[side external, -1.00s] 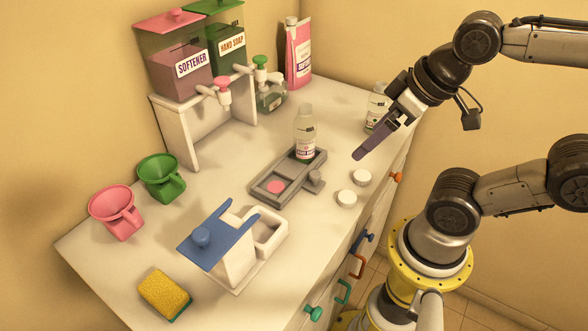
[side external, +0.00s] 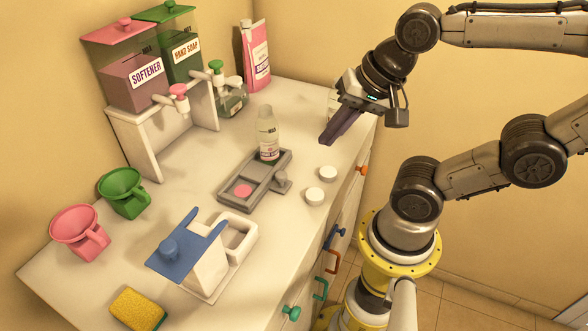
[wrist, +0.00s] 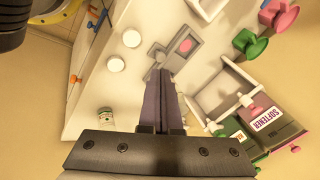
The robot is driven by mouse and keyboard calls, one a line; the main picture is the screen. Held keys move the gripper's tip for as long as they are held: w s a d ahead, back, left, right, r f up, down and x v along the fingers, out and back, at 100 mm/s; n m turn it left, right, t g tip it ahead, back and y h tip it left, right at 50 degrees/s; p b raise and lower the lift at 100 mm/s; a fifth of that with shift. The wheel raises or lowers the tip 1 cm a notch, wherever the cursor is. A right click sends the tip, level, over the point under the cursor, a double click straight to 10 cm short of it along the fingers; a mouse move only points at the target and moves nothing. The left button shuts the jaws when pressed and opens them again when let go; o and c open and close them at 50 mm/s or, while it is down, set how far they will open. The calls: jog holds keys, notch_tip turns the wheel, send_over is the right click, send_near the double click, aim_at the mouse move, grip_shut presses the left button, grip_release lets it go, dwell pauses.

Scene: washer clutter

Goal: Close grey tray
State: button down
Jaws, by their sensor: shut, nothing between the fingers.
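The grey tray (side external: 262,189) lies on the white counter, a long low piece with a small grey knob (side external: 284,181) at its right side. A pink disc (side external: 243,190) sits in its near part, and a clear bottle (side external: 268,140) stands at its far end. My gripper (side external: 323,141) is shut and empty, above the counter to the right of the bottle, apart from the tray. In the wrist view the shut fingers (wrist: 161,78) point towards the tray (wrist: 178,58) and hide part of it; the pink disc also shows there (wrist: 186,45).
Two white caps (side external: 321,184) lie right of the tray. A blue-topped white holder (side external: 209,265), yellow sponge (side external: 137,308), pink cup (side external: 80,231) and green cup (side external: 123,193) stand nearer. Softener (side external: 131,80) and hand soap (side external: 183,50) dispensers stand at the back left.

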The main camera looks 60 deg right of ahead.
aim_at(247, 165)
jog(key=w+d+f+m, duration=0.1)
jog(key=f+m, duration=0.3)
jog(key=m, duration=0.3)
jog(key=w+d+f+m+g, duration=0.1)
jog(key=f+m, duration=0.4)
jog(key=m, duration=0.3)
jog(key=w+d+f+m, duration=0.1)
jog(key=w+f+m, duration=0.1)
jog(key=f+m, duration=0.3)
jog(key=shift+d+m+g, duration=0.1)
jog(key=shift+m+g, duration=0.3)
jog(key=shift+m, duration=0.9)
jog(key=w, duration=0.3)
jog(key=shift+w+a+f, duration=0.15)
jog(key=shift+a+f, duration=0.05)
jog(key=shift+w+a, duration=0.1)
jog(key=shift+w, duration=0.35)
jog(key=w, duration=1.3)
